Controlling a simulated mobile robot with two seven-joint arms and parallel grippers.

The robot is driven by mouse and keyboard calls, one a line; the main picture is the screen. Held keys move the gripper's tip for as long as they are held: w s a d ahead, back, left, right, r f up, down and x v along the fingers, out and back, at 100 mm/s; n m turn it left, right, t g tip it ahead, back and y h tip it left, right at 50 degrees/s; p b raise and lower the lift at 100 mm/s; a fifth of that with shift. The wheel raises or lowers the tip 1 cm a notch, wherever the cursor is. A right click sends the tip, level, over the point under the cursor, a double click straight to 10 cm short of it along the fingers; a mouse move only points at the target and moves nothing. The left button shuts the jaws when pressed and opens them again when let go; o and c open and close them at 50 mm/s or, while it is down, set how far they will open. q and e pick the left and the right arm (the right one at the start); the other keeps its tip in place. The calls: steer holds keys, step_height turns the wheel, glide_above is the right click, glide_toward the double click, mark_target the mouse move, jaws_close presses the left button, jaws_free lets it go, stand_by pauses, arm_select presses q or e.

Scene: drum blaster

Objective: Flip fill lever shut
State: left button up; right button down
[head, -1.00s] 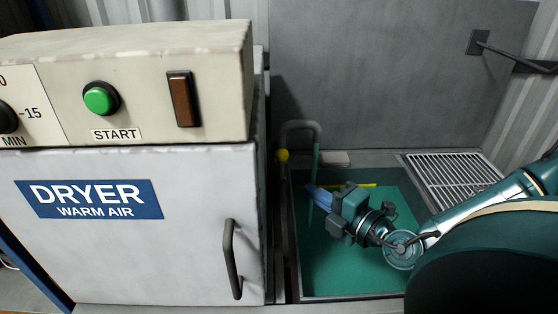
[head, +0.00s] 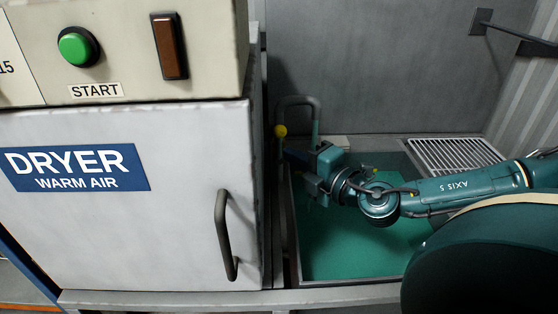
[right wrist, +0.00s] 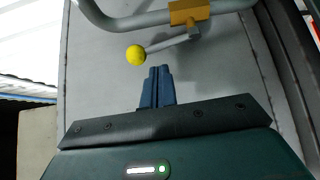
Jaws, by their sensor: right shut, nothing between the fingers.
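The fill lever is a grey rod with a yellow ball knob (right wrist: 136,55), joined to an orange valve body (right wrist: 188,12) on a grey pipe (right wrist: 115,22) in the right wrist view. In the head view the yellow knob (head: 280,131) shows at the left of the bent pipe (head: 298,99). My right gripper (right wrist: 158,70) is shut and empty, its blue fingers pointing toward the lever just below the rod and right of the knob. In the head view my right gripper (head: 292,156) is close to the knob, partly hidden by its wrist. My left gripper is out of view.
A tank with green liquid (head: 350,250) lies below my right arm. The white dryer (head: 120,220) with its handle (head: 226,235) stands close on the left. A metal grate (head: 455,155) is at the right, and a grey panel (head: 380,70) rises behind.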

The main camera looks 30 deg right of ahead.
mark_target(281, 149)
steer(key=w, duration=0.3)
steer(key=shift+w+a+r, duration=0.15)
steer(key=shift+w+a, duration=0.35)
steer(key=shift+w, duration=0.15)
steer(key=shift+w, duration=0.1)
